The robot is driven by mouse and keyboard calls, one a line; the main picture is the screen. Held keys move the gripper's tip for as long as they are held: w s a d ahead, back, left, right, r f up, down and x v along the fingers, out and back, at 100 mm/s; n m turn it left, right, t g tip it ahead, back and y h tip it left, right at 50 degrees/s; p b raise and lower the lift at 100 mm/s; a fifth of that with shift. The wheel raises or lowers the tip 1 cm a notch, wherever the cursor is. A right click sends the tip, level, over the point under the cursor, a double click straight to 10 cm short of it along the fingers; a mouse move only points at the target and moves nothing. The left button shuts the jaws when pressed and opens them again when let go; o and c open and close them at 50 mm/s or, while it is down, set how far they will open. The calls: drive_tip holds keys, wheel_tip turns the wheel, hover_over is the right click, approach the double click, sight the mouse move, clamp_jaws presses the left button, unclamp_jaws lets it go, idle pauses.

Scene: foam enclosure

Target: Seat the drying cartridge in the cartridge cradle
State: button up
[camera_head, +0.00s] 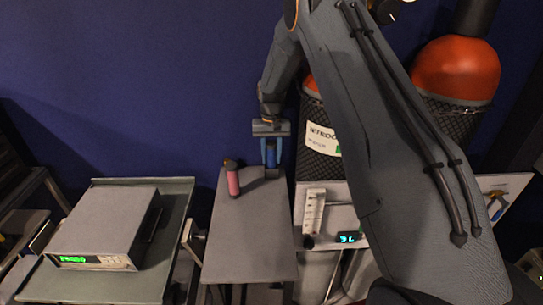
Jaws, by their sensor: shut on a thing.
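My gripper (271,157) points down over the far right corner of the small grey table (245,245). Its two fingers are shut on a dark blue cylinder (271,154), which I take for the drying cartridge and which looks upright. A small grey block (273,173) shows right below the fingers at the table's far edge; it may be the cartridge cradle. I cannot tell whether the blue cylinder touches it. A pink cylinder (233,182) with a dark top stands upright on the table, left of my gripper.
A grey instrument with a green display (100,230) sits on a bench at the left. Right of the table are a white panel with a flow tube (313,212) and a teal display. Orange-topped tanks (455,70) stand behind my arm. The table's near part is clear.

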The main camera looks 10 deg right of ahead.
drive_tip(key=shift+f, duration=0.15)
drive_tip(key=o, duration=1.2)
wheel_tip(320, 180, up, 12)
drive_tip(key=b, duration=0.4)
drive_tip(key=shift+r, duration=0.2)
